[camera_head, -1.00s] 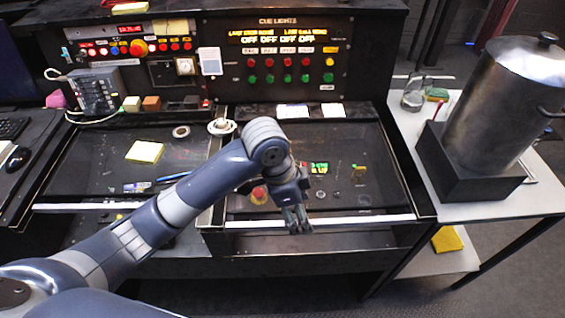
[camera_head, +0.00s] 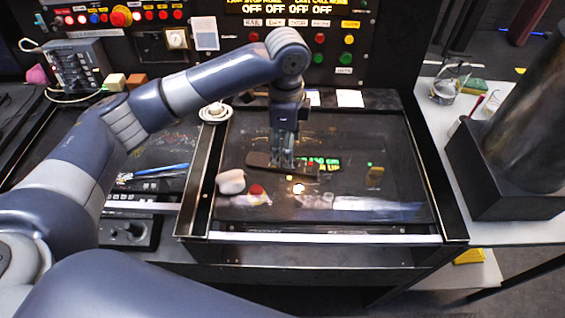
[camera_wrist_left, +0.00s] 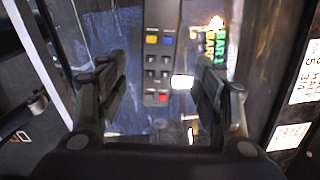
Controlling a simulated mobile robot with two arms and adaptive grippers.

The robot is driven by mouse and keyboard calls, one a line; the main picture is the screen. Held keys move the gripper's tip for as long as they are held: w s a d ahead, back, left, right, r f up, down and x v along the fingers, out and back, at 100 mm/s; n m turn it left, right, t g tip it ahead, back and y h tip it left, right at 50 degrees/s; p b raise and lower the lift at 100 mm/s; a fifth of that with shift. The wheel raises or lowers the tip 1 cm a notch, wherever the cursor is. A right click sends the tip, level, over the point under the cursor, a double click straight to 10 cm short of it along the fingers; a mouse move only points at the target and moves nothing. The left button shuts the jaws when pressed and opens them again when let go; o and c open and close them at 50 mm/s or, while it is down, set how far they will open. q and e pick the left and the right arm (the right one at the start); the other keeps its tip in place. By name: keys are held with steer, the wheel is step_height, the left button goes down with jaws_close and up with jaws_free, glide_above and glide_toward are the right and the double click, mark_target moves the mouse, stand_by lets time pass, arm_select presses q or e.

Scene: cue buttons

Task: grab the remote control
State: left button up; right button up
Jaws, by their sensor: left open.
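The remote control (camera_head: 258,160) is a dark, long, narrow object lying across the dark recessed panel (camera_head: 400,200) in the head view. In the left wrist view the remote (camera_wrist_left: 162,70) shows yellow, blue and red buttons and runs lengthwise between the fingers. My left gripper (camera_head: 283,163) points down over the remote's middle and hides part of it. In the wrist view the left gripper (camera_wrist_left: 161,80) is open, with one finger at each side of the remote and gaps to both. My right gripper is not in view.
A white rounded object (camera_head: 231,181) and a red knob (camera_head: 257,190) are close in front of the remote. A white roll (camera_head: 215,112) sits behind left. The panel's raised front edge (camera_head: 320,239) runs nearer me. A large metal pot (camera_head: 530,130) stands at right.

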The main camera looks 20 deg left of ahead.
mark_target(282, 165)
arm_select(q)
step_height(282, 165, down, 5)
steer(key=shift+s+d+f+p, duration=0.1)
steer(key=shift+p, duration=0.55)
steer(key=shift+f, duration=0.15)
steer(key=shift+c, duration=1.4)
steer(key=c, duration=0.9)
steer(key=shift+c, duration=0.2)
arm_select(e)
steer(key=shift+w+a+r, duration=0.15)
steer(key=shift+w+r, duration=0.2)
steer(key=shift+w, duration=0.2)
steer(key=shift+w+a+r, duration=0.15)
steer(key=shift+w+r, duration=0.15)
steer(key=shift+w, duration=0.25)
